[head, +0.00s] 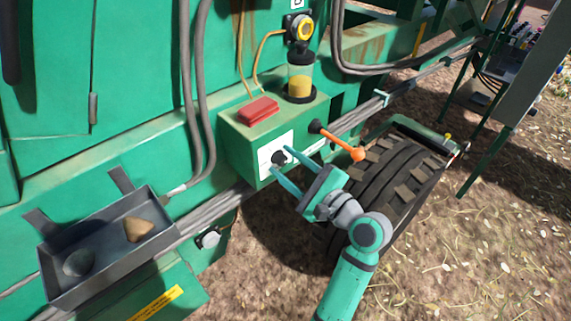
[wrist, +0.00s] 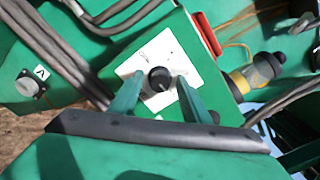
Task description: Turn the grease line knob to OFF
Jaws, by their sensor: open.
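A black round knob (head: 279,157) sits on a white label plate (head: 266,154) on the front of a green box. It also shows in the wrist view (wrist: 160,78), with a pointer mark that is too small to read for certain. My gripper (head: 282,166) is open, its two green fingers reaching toward the plate. In the wrist view the fingers (wrist: 156,92) stand on either side of the knob's lower part. I cannot tell whether they touch it. The lettering on the plate is too small to read.
An orange-tipped lever (head: 357,154) sticks out right of the plate. A red block (head: 258,110) and a yellow-filled jar (head: 300,78) stand on the box. A grey tray (head: 110,245) with two stones is at lower left. A wheel (head: 385,190) is at right.

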